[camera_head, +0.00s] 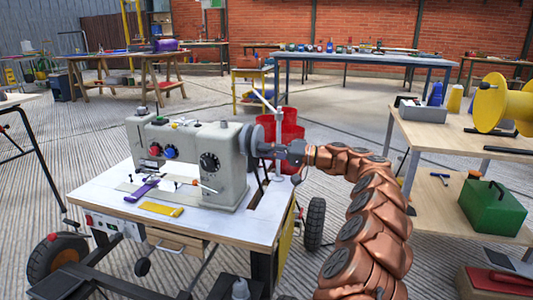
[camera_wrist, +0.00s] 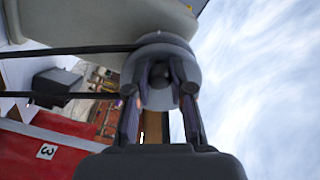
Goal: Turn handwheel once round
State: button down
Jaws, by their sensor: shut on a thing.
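The handwheel (camera_head: 252,139) is a round grey wheel on the right end of a pale grey sewing machine (camera_head: 215,180). The machine stands on a white-topped table (camera_head: 105,200). My gripper (camera_head: 279,152) reaches the wheel from the right. In the wrist view the handwheel (camera_wrist: 165,48) is a grey disc with a dark centre. The two fingers of my gripper (camera_wrist: 160,88) stand on either side of that dark centre and are shut on the handwheel. The exact contact at the fingertips is hard to see.
Red buckets (camera_head: 291,130) stand on the floor behind my gripper. Purple (camera_head: 141,190) and yellow (camera_head: 161,209) pieces lie on the sewing table. At the right, a wooden bench (camera_head: 425,132) holds a yellow spool (camera_head: 497,103), with a green box (camera_head: 495,207) on its lower shelf.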

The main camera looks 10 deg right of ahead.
dwell(0.4)
jog(key=c, duration=1)
grip_release()
jog(key=v, duration=1.2)
